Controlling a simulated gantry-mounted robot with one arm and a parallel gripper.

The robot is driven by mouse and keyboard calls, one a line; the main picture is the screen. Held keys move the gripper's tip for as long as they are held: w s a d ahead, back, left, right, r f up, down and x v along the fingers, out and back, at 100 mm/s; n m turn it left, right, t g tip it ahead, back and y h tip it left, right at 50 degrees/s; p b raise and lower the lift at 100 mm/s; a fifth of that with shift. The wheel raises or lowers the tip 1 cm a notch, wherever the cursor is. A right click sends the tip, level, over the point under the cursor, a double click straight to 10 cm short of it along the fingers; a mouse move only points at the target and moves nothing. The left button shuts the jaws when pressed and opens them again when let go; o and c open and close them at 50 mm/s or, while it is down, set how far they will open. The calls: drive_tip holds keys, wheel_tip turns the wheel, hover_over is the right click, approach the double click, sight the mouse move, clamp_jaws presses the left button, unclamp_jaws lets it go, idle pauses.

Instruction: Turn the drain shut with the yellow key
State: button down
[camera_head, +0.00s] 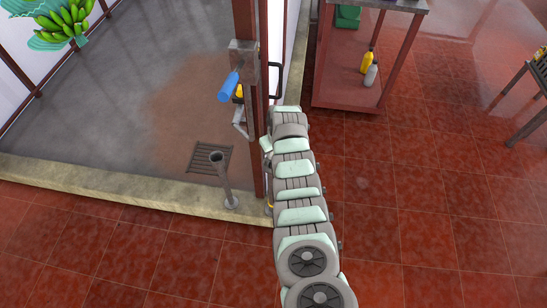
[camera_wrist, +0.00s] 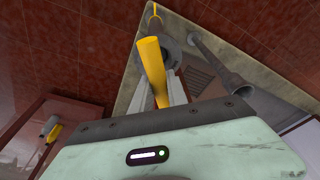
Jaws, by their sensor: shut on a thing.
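The yellow key shows large in the wrist view (camera_wrist: 151,60), its thick yellow bar running up from between the fingers. My gripper (camera_wrist: 158,86) is shut on this bar, with one grey finger on each side. Beyond the bar, a darker shaft and a thin yellow end reach toward the curb corner; a grey round part lies close behind them. I cannot tell whether the key sits on the drain's valve. In the head view a small yellow piece (camera_head: 270,207) shows beside my arm at the curb; my arm hides the gripper. The drain grate (camera_head: 210,157) lies in the grey floor.
A grey standpipe (camera_head: 226,181) stands by the grate. A reddish post (camera_head: 246,25) carries a blue-handled fitting (camera_head: 229,87) close left of my arm. A pale curb (camera_head: 120,186) edges the floor. A red cart (camera_head: 340,85) holds bottles. Tiled floor at right is clear.

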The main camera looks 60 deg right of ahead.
drive_tip(key=shift+f+n+y+b, duration=0.15)
drive_tip(key=shift+n+y+b, duration=0.15)
drive_tip(key=shift+n+b, duration=1.65)
drive_tip(key=shift+n+t+b, duration=0.3)
drive_tip(key=shift+n, duration=0.05)
drive_tip(key=shift+b, duration=0.45)
drive_tip(key=shift+n+y+b, duration=0.3)
drive_tip(key=shift+n+b, duration=0.8)
drive_tip(key=shift+b, duration=0.15)
drive_tip(key=n+b, duration=0.1)
drive_tip(key=b, duration=0.1)
drive_tip(key=shift+n+b, duration=0.3)
drive_tip(key=shift+n, duration=0.5)
